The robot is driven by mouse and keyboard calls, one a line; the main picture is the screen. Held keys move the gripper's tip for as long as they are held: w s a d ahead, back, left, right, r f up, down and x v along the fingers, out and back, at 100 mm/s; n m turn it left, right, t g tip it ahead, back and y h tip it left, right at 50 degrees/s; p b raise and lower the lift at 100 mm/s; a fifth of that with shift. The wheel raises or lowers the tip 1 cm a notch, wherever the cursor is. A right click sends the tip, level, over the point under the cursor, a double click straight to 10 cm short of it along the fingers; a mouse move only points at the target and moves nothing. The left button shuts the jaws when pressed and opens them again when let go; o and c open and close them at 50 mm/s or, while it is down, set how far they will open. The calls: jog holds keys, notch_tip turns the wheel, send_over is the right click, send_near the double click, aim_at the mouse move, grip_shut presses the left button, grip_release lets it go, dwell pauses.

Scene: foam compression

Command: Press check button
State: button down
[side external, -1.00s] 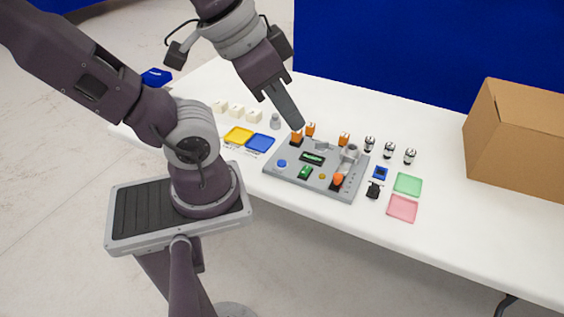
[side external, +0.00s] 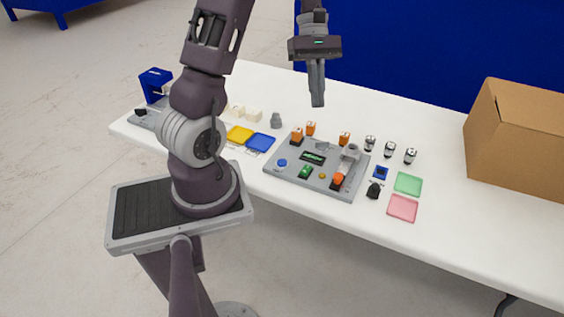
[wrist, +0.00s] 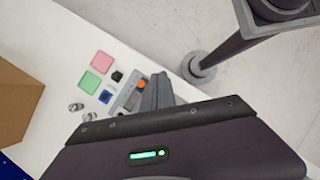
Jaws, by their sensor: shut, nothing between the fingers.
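A grey control board (side external: 290,175) lies on the table. It carries a round blue button (side external: 282,163), a green switch (side external: 305,172), a small yellow button (side external: 322,176) and a dark display (side external: 312,157). No label tells me which one is the check button. My gripper (side external: 318,103) hangs fingers down, high above the table behind the board, shut and empty, touching nothing. In the wrist view my shut fingers (wrist: 158,80) cover most of the board; an orange part (wrist: 142,85) shows beside them.
Yellow (side external: 240,134) and blue trays lie left; green (side external: 408,183) and pink trays (side external: 402,208) lie right, near several small metal cylinders (side external: 389,150). A cardboard box (side external: 515,140) stands far right.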

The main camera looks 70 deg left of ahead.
jog(key=s+a+f+n+h, duration=0.1)
jog(key=a+f+n+h, duration=0.1)
jog(key=a+f+n, duration=0.35)
jog(key=n+h, duration=0.1)
jog(key=n, duration=0.2)
send_over(281, 160)
notch_tip(281, 160, down, 9)
jog(key=shift+a+f, duration=0.1)
jog(key=shift+f, duration=0.1)
jog(key=shift+f, duration=4.3)
jog(key=shift+f, duration=0.1)
jog(key=shift+f, duration=0.3)
